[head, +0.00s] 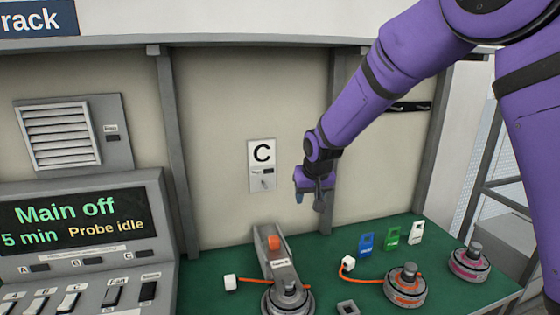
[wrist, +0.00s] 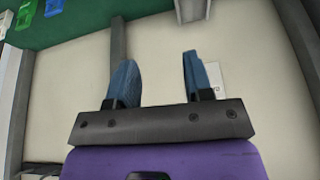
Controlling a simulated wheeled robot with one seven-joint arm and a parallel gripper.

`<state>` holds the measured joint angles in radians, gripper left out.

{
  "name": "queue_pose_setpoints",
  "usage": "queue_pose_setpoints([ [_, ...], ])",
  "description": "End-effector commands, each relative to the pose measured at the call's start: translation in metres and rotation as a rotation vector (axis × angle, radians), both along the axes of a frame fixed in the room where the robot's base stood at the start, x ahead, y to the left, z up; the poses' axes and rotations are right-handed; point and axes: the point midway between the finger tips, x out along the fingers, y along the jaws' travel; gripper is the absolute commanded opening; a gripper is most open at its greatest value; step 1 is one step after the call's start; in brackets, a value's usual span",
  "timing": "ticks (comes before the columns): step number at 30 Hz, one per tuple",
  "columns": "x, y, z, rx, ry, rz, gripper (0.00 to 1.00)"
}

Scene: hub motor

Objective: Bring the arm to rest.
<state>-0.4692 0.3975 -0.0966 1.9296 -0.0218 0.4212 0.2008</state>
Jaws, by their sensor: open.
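My purple arm reaches in from the upper right in the head view. My gripper (head: 311,198) hangs above the green bench, in front of the beige wall and just right of the panel marked C (head: 262,165). In the wrist view my gripper (wrist: 156,85) shows two blue fingers set apart. Nothing is between them, so it is open and empty. The wall fills most of that view behind the fingers, with a pale plate (wrist: 214,76) partly hidden by the right finger.
A console (head: 85,240) reads "Main off" and "Probe idle" at left. Round motors (head: 405,285) (head: 469,262) and blue, green and white tags (head: 391,235) are on the green bench at right.

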Motion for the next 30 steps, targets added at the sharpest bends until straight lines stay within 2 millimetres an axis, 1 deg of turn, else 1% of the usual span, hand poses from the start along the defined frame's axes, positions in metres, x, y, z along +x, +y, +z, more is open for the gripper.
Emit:
queue_pose_setpoints([
  [1,-0.009,-0.015,0.019,0.007,-0.005,-0.013,0.47],
  [6,-0.042,-0.056,0.067,0.015,-0.011,-0.043,0.47],
  [11,-0.079,-0.092,0.104,0.021,-0.015,-0.067,0.47],
  [15,-0.116,-0.121,0.131,0.024,-0.022,-0.089,0.47],
  [17,-0.133,-0.133,0.141,0.025,-0.025,-0.098,0.47],
  [21,-0.174,-0.157,0.159,0.024,-0.032,-0.118,0.47],
  [25,-0.213,-0.177,0.171,0.021,-0.04,-0.135,0.47],
  [30,-0.265,-0.198,0.179,0.014,-0.049,-0.159,0.47],
])
